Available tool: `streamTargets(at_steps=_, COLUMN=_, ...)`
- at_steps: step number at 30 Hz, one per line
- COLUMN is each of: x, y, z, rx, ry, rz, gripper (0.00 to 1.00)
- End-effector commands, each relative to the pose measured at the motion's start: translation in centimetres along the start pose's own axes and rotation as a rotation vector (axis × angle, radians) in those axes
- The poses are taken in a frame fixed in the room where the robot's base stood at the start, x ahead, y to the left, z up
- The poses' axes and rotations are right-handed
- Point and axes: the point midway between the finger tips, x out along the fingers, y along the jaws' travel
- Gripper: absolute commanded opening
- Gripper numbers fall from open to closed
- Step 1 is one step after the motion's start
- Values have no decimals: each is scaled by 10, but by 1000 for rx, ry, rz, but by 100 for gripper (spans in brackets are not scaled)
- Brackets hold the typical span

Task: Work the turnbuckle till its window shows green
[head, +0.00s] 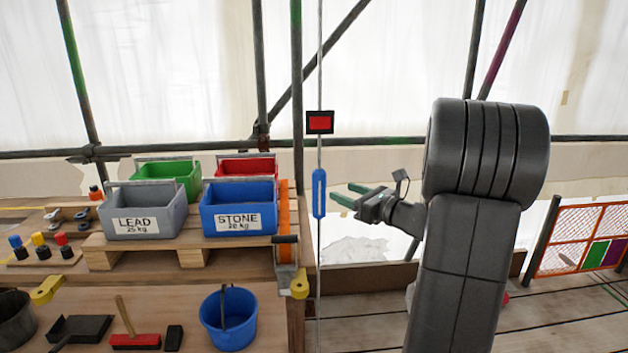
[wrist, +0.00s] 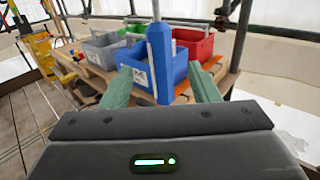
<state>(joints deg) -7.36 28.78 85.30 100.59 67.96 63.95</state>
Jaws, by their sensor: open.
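The turnbuckle (head: 319,193) is a blue body on a thin vertical rod, upright, in the middle of the head view. Its window (head: 320,122), a dark-framed box on the rod above it, shows red. My gripper (head: 342,193) is open just right of the turnbuckle, with its green fingers pointing left towards it. In the wrist view the turnbuckle (wrist: 160,62) stands upright between the two green fingers (wrist: 160,88), seemingly ahead of or between the tips; I cannot tell contact. The window is not seen in the wrist view.
A bench left of the rod bears a grey LEAD crate (head: 144,211), a blue STONE crate (head: 239,208), a green crate (head: 167,177) and a red crate (head: 246,168). A blue bucket (head: 228,320) sits lower. Scaffold poles (head: 297,90) stand close behind the rod.

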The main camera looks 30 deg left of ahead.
Motion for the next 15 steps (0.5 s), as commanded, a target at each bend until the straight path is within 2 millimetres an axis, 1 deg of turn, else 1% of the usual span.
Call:
streamTargets(at_steps=1, x=11, y=2, z=1, rx=0, ry=0, rz=6, gripper=55)
streamTargets(at_steps=9, x=69, y=2, z=1, rx=0, ry=1, rz=4, gripper=55)
streamTargets(at_steps=15, x=102, y=1, z=1, rx=-2, ry=2, rz=2, gripper=55)
